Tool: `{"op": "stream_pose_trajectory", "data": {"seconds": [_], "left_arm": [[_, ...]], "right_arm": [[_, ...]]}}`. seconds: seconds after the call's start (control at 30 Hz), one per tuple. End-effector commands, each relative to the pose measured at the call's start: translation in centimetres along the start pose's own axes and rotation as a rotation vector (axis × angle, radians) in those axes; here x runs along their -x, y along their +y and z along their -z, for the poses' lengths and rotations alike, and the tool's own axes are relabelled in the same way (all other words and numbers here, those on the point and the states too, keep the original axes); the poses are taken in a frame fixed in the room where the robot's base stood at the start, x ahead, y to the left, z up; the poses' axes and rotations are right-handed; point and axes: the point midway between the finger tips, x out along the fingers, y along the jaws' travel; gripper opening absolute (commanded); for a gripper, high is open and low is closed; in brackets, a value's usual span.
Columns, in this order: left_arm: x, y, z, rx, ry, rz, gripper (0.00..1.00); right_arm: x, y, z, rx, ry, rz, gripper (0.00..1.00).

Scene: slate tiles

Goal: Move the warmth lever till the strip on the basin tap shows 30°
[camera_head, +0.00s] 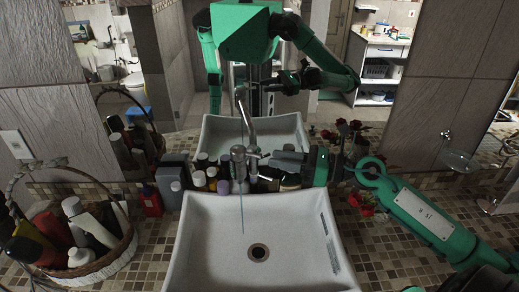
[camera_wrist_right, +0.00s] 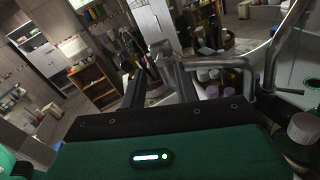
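The grey metal basin tap (camera_head: 239,165) stands at the back edge of the white basin (camera_head: 190,240). A thin stream of water (camera_head: 242,212) falls from it toward the drain. The warmth lever cannot be told apart clearly from the tap's upper part, and no strip reading is legible. My right gripper (camera_head: 272,158) comes in from the right, its fingers pointing left at the tap. In the right wrist view my right gripper (camera_wrist_right: 159,80) has its two fingers apart, with the tap's round head (camera_wrist_right: 161,50) just past and between the tips. My left gripper is out of view.
A wicker basket (camera_head: 118,256) of bottles fills the left counter. Red flowers (camera_head: 366,200) lie under my right arm. A mirror behind reflects me and the basin.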

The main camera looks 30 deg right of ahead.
Motion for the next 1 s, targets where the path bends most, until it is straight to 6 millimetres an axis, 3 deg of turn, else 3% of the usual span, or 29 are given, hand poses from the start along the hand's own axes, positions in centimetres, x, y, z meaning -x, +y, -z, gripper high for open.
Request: {"op": "stream_pose_trajectory", "data": {"seconds": [0.4, 0.87, 1.0], "left_arm": [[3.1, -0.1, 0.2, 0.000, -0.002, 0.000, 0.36], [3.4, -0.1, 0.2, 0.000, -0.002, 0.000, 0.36], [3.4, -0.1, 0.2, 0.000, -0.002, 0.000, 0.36]], "right_arm": [[-4.8, 0.0, -0.3, -0.001, -0.001, 0.000, 0.32], [-5.7, 0.0, 0.1, 0.000, 0.001, 0.000, 0.32], [-5.7, 0.0, 0.0, 0.000, 0.001, 0.000, 0.06]]}}
